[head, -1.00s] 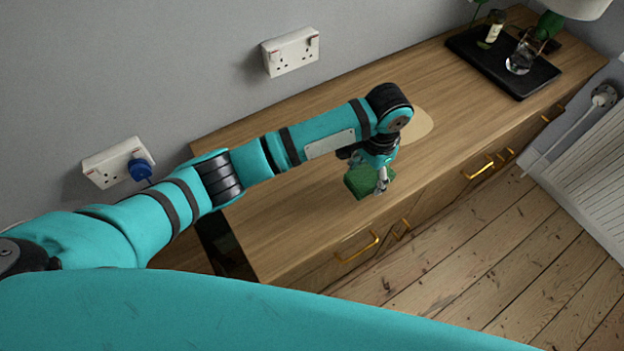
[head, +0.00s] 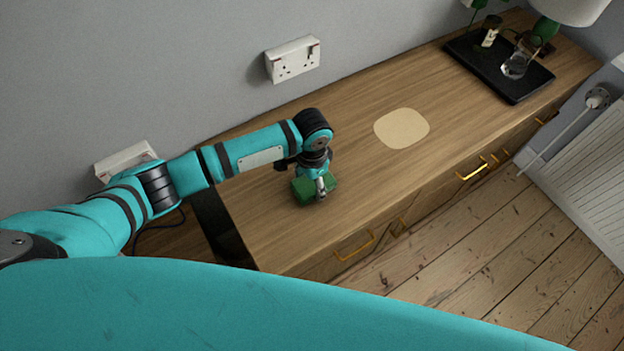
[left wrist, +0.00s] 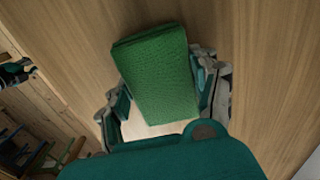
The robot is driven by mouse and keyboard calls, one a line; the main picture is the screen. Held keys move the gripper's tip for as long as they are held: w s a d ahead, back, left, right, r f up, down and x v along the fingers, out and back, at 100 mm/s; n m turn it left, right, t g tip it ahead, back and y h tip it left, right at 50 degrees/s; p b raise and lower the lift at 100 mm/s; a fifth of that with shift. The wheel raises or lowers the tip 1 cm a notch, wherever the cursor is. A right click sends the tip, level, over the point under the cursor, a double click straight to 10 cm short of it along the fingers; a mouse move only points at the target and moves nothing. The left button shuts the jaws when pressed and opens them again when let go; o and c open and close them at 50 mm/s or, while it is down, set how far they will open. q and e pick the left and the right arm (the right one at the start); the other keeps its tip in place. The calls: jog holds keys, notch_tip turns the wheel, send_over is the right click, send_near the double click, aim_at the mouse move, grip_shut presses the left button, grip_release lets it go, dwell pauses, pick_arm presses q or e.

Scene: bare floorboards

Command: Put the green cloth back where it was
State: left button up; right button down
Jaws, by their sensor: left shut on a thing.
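The green cloth (head: 303,190) is a folded block at the left part of the wooden sideboard top. It also shows in the left wrist view (left wrist: 158,72), between the two fingers. My left gripper (head: 320,186) is shut on the cloth from above. I cannot tell whether the cloth touches the wood or hangs just over it. A pale rounded patch (head: 401,128) lies bare on the sideboard to the right of the gripper. My right gripper is not in view.
The sideboard (head: 350,185) has brass handles on its front. A black tray (head: 497,66) with a glass carafe (head: 516,65) and a small bottle (head: 490,31) stands at its far right, near a lamp (head: 570,8). The top between tray and patch is clear.

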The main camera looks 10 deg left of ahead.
aim_at(312, 183)
pick_arm(q)
jog(key=o, duration=1.1)
jog(key=shift+f, duration=0.1)
notch_tip(312, 183, up, 12)
jog(key=shift+r+b, duration=0.15)
jog(key=shift+b, duration=0.3)
